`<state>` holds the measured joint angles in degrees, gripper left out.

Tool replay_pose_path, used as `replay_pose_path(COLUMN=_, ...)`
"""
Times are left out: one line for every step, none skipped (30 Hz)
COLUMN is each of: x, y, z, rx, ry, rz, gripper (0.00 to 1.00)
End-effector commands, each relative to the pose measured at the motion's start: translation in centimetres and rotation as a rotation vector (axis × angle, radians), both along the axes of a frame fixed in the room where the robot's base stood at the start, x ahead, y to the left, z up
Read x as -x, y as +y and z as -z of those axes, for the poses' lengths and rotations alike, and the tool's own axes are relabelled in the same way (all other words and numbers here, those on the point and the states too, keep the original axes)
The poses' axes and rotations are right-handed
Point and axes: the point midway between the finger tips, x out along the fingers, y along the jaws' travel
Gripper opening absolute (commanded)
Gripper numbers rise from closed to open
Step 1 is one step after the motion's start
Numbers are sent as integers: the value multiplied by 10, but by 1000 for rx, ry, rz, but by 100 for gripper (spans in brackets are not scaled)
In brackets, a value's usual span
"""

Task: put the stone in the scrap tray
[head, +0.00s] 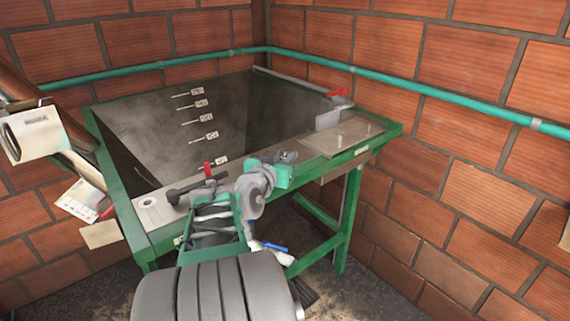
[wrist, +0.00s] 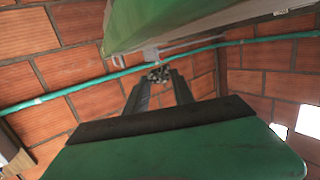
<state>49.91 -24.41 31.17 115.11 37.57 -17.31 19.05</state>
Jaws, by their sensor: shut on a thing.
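My gripper (wrist: 158,82) is shut on a small grey, speckled lump, the stone (wrist: 158,73), at its fingertips in the wrist view. In the head view my gripper (head: 287,157) is above the front ledge of the green-framed hopper, near its middle. The fingertips are small and dark there, and the stone cannot be told apart from them. I cannot clearly make out the scrap tray. A flat plate (head: 342,138) with two short pegs lies on the ledge to the right of my gripper.
The hopper (head: 150,110) is deep, with labelled level marks on its wall. A black-handled tool (head: 190,188) lies on the front ledge. A green pipe (head: 440,88) runs along the brick walls. Tags hang at the left.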

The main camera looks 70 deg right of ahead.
Motion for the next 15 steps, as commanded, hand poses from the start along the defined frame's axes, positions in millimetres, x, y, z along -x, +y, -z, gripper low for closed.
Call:
replay_pose_path(x=4, y=-4, z=9, rx=-5, ry=4, rz=5, gripper=0)
replay_pose_path(x=3, y=-3, z=17, rx=-7, ry=4, rz=3, gripper=0)
replay_pose_path(x=2, y=-3, z=24, rx=-5, ry=4, rz=2, gripper=0)
replay_pose_path(x=2, y=-3, z=28, rx=-4, ry=3, rz=2, gripper=0)
replay_pose_path(x=2, y=-3, z=31, rx=-4, ry=3, rz=2, gripper=0)
replay_pose_path(x=3, y=-3, z=34, rx=-2, ry=2, rz=2, gripper=0)
replay_pose_path(x=3, y=-3, z=34, rx=-1, ry=1, rz=2, gripper=0)
replay_pose_path(x=3, y=-3, z=34, rx=0, ry=1, rz=3, gripper=0)
replay_pose_path(x=3, y=-3, z=34, rx=0, ry=0, rz=3, gripper=0)
replay_pose_path(x=3, y=-3, z=34, rx=0, ry=0, rz=3, gripper=0)
replay_pose_path(x=3, y=-3, z=34, rx=0, ry=0, rz=3, gripper=0)
replay_pose_path(x=3, y=-3, z=34, rx=0, ry=0, rz=3, gripper=0)
replay_pose_path(x=3, y=-3, z=34, rx=0, ry=0, rz=3, gripper=0)
replay_pose_path(x=3, y=-3, z=35, rx=0, ry=0, rz=3, gripper=0)
replay_pose_path(x=3, y=-3, z=37, rx=0, ry=0, rz=3, gripper=0)
